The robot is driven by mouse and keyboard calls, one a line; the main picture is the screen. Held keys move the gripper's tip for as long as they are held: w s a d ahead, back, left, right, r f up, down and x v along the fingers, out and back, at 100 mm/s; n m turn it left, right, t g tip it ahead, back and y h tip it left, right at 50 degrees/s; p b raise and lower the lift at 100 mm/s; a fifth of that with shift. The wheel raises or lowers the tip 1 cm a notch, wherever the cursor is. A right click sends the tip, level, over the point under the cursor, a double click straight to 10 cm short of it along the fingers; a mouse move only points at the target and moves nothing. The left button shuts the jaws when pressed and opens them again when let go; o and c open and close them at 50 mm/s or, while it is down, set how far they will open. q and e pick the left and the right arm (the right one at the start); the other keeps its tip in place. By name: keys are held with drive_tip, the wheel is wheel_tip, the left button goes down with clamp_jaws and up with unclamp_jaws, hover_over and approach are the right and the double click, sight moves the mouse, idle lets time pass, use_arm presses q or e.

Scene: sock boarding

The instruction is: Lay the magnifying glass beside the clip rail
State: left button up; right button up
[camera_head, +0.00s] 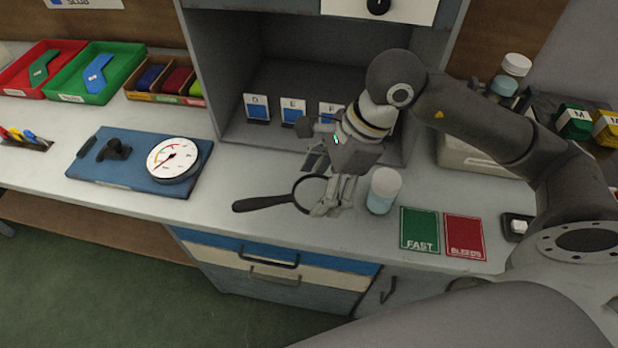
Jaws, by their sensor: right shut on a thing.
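The magnifying glass (263,203) has a black handle that points left and a round dark rim. My right gripper (328,208) is shut on the right side of its rim, over the front of the worktop. I cannot tell whether the glass touches the worktop. The fingers hide part of the rim. A small dark strip with several coloured clips (24,138), which looks like the clip rail, is at the far left edge, well away from the glass. My left gripper is not in view.
A blue board with a round dial (174,160) lies between the strip and the glass. A white-lidded jar (383,190) stands just right of my right gripper. Green (419,229) and red (464,236) cards lie farther right. Bare worktop (225,180) shows left of the glass.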

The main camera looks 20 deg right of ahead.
drive_tip(key=w+d+f, duration=0.1)
drive_tip(key=w+f, duration=0.1)
drive_tip(key=w+d+f+p, duration=0.1)
drive_tip(key=w+f, duration=0.4)
drive_tip(key=w, duration=0.1)
drive_tip(key=shift+w+d+f, duration=0.2)
drive_tip(key=shift+d+f, duration=0.1)
drive_tip(key=shift+d, duration=0.1)
wheel_tip(320, 180, down, 3)
drive_tip(key=shift+p, duration=0.8)
drive_tip(key=shift+w+f+b, duration=0.1)
drive_tip(key=shift+f+b, duration=0.2)
drive_tip(key=o, duration=1)
drive_tip(key=shift+o, duration=0.2)
drive_tip(key=shift+r, duration=0.15)
